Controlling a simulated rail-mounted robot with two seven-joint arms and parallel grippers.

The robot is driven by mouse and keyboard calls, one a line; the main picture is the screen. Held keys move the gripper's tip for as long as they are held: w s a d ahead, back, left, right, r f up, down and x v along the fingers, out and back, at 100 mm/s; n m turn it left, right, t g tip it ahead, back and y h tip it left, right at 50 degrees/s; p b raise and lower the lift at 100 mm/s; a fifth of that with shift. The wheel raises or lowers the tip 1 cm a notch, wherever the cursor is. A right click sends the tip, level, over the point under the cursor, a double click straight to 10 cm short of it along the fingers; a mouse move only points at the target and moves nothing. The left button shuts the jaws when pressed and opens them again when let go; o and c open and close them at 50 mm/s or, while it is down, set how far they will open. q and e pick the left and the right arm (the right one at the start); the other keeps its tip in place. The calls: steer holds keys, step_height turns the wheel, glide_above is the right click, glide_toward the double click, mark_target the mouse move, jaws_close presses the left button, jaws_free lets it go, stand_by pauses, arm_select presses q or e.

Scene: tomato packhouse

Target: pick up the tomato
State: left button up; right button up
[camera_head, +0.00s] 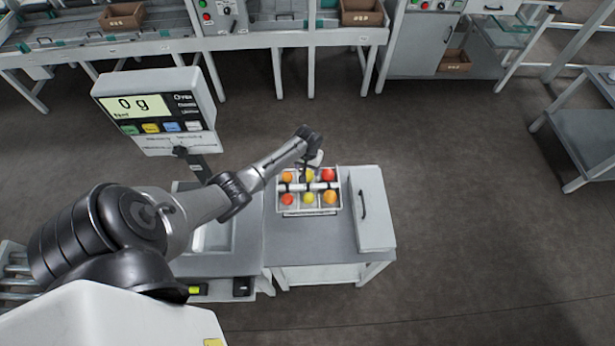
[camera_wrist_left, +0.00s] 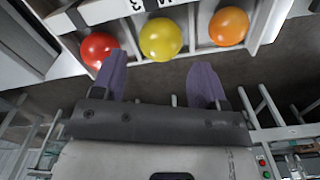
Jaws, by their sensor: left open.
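A light sorting tray (camera_head: 310,214) with compartments sits on the small table, holding several tomatoes in two rows. The far row has an orange tomato (camera_head: 286,177), a yellow one (camera_head: 309,175) and a red one (camera_head: 327,175). The near row has a red-orange one (camera_head: 288,199), a yellow one (camera_head: 309,198) and an orange one (camera_head: 329,197). My left gripper (camera_head: 309,168) is over the far row. In the left wrist view its fingers (camera_wrist_left: 160,76) are apart and empty, with a yellow tomato (camera_wrist_left: 160,39) beyond the gap. My right gripper is not visible.
A scale display (camera_head: 155,110) reading 0 g stands left of the tray. A white box with a dark handle (camera_head: 371,209) is right of the tray. Sorting benches (camera_head: 280,35) line the back.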

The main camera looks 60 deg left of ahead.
mark_target(308, 172)
arm_select(q)
steer(key=shift+w+a+f+b, duration=0.1)
steer(key=shift+f+b, duration=1)
steer(key=shift+f, duration=1.45)
steer(key=c, duration=0.5)
steer(key=shift+r, duration=0.1)
